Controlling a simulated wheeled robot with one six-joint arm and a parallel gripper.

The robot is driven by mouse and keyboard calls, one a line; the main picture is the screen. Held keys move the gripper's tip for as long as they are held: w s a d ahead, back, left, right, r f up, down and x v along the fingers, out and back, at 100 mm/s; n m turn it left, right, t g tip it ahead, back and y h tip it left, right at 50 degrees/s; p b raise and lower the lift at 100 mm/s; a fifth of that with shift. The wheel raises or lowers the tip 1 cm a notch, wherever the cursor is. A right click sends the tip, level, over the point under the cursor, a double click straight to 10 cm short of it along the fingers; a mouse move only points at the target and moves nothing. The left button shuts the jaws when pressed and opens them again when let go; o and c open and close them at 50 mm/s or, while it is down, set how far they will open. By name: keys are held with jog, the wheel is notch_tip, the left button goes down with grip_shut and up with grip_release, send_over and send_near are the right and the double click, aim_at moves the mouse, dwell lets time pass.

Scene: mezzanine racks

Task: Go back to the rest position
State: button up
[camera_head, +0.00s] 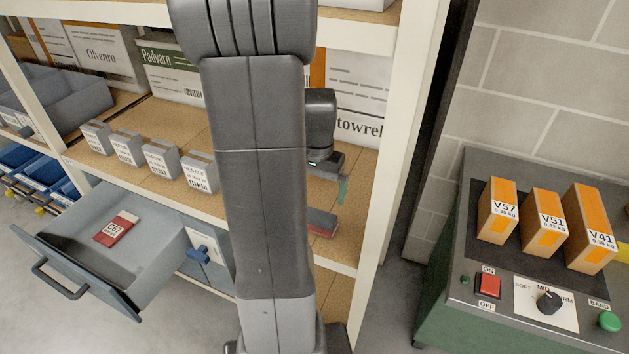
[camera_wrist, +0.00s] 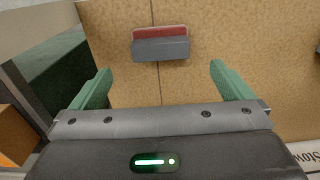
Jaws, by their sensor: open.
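In the wrist view my gripper (camera_wrist: 160,88) is open, its two green fingers wide apart with nothing between them. Beyond the fingertips a small grey and red block (camera_wrist: 161,49) lies on the tan shelf board (camera_wrist: 205,35), apart from the fingers. In the head view the same block (camera_head: 322,222) lies on the shelf board, right of my arm. My gripper (camera_head: 342,190) is over the shelf there, mostly hidden behind my arm; one green finger shows.
An open grey drawer (camera_head: 78,243) holds a red card-like item marked C67 (camera_head: 116,228). Several grey labelled blocks (camera_head: 160,160) line the shelf. A white rack post (camera_head: 390,140) stands right of my arm. A green machine (camera_head: 450,290) at right carries orange-topped boxes (camera_head: 543,220).

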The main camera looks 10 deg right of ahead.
aim_at(317, 216)
notch_tip(317, 216, down, 12)
jog(key=shift+f+b, duration=0.2)
jog(key=shift+b, duration=0.3)
jog(key=shift+r+p, duration=0.35)
jog(key=shift+r, duration=0.7)
jog(key=shift+f, duration=0.15)
